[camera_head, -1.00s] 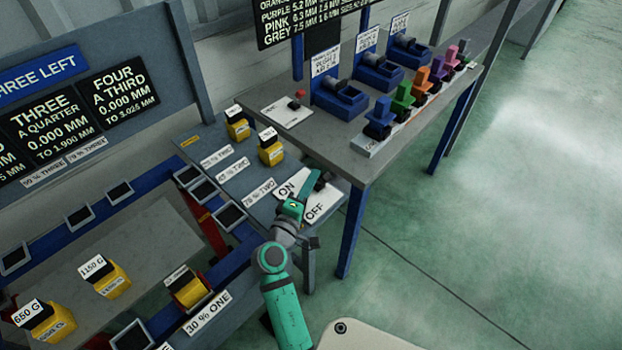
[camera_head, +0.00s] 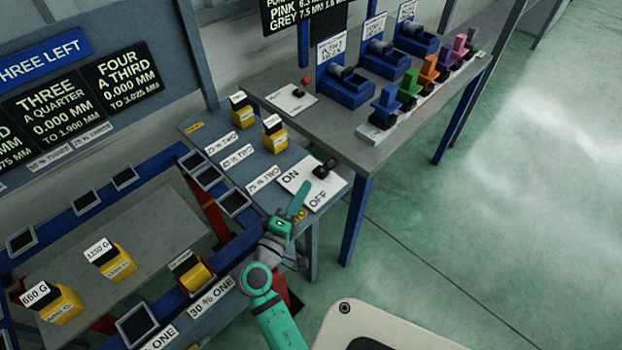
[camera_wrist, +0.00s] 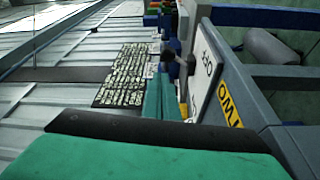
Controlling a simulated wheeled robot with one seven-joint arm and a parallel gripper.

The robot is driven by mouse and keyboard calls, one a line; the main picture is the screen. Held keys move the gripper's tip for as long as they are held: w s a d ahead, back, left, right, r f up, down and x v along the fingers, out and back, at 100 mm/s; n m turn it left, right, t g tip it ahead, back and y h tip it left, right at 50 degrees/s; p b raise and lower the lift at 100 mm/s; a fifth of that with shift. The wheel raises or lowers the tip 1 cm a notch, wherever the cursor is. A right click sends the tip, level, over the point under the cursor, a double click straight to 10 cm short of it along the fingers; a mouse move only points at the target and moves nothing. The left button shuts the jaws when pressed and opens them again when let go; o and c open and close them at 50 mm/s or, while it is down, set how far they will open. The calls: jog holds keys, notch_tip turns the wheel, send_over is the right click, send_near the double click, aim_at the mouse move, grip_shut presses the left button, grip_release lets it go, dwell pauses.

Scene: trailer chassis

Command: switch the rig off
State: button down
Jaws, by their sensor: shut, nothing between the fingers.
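The switch plate (camera_head: 299,188) is white and reads ON on its left part and OFF on its lower right part. A black lever (camera_head: 324,169) with a knob stands at its upper right edge; which way it leans is hard to tell. In the wrist view the plate (camera_wrist: 203,75) is seen from the side, with the dark lever knob (camera_wrist: 167,57) beyond the fingers. My gripper (camera_head: 301,188) is green, shut and empty. Its fingertips lie over or near the plate beside ON, apart from the lever. The wrist view shows the shut fingers (camera_wrist: 161,92).
Yellow weights (camera_head: 275,136) stand on the bench behind the plate. A higher grey table (camera_head: 345,137) with blue fixtures and several coloured pieces lies beyond. The blue-framed rig (camera_head: 150,205) is on the left. Open green floor (camera_head: 450,250) lies right.

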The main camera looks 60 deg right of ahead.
jog(key=shift+w+a, duration=0.1)
jog(key=shift+a, duration=0.9)
jog(key=shift+w, duration=0.1)
